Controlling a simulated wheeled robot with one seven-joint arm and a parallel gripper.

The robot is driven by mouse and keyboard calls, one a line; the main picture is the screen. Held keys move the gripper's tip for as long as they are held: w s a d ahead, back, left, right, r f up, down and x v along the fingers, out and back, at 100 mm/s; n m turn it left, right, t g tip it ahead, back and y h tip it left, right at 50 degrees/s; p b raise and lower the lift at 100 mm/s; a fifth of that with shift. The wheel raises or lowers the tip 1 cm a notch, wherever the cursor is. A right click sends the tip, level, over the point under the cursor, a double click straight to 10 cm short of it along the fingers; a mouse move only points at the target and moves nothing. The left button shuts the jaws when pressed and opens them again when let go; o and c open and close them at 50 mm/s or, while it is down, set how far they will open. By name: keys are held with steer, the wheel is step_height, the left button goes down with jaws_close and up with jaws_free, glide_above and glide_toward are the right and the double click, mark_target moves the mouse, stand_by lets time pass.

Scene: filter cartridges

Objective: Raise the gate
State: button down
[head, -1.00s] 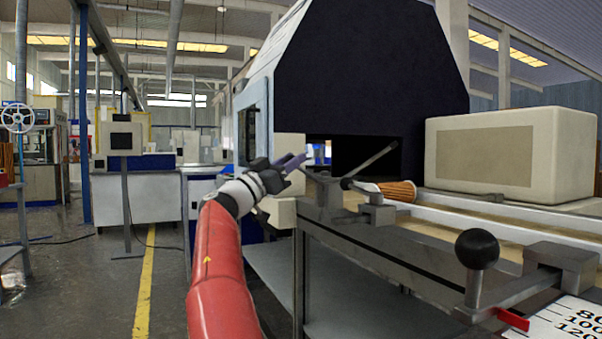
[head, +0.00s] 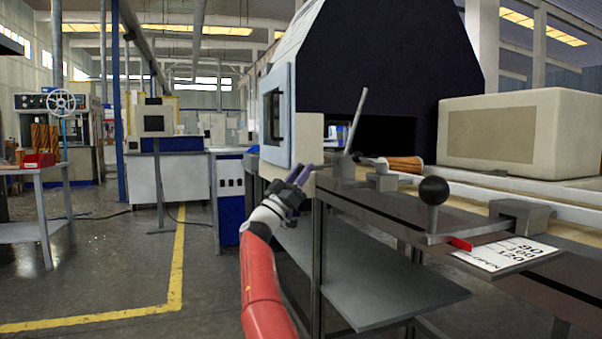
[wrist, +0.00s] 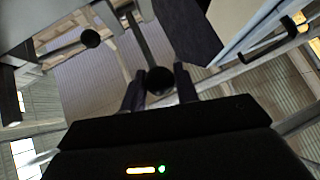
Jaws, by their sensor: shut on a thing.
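My gripper (head: 303,175) is at the left end of the conveyor bench in the head view. In the wrist view its fingers (wrist: 159,88) are closed around a black ball knob (wrist: 159,80) on a grey bar (wrist: 136,38). The knob is hidden in the head view. A grey flat arm (head: 357,120), apparently the gate, stands steeply, leaning slightly right, at the bench edge just right of my gripper. It is in front of the dark opening (head: 388,133) of the large black hood.
A second lever with a black ball (head: 433,190) and red pointer (head: 461,244) sits over a numbered scale plate (head: 507,253). An orange pleated cartridge (head: 405,164) lies on the conveyor behind the arm. A lower shelf (head: 385,290) juts out under the bench.

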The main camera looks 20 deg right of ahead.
steer(key=shift+w+d+f, duration=0.1)
steer(key=shift+d+f, duration=0.1)
steer(key=shift+f, duration=0.35)
steer(key=c, duration=1.1)
jaws_free()
steer(key=shift+d, duration=0.1)
steer(key=shift+r, duration=0.1)
steer(key=b+v, duration=0.2)
steer(key=v, duration=0.6)
steer(key=shift+b, duration=0.4)
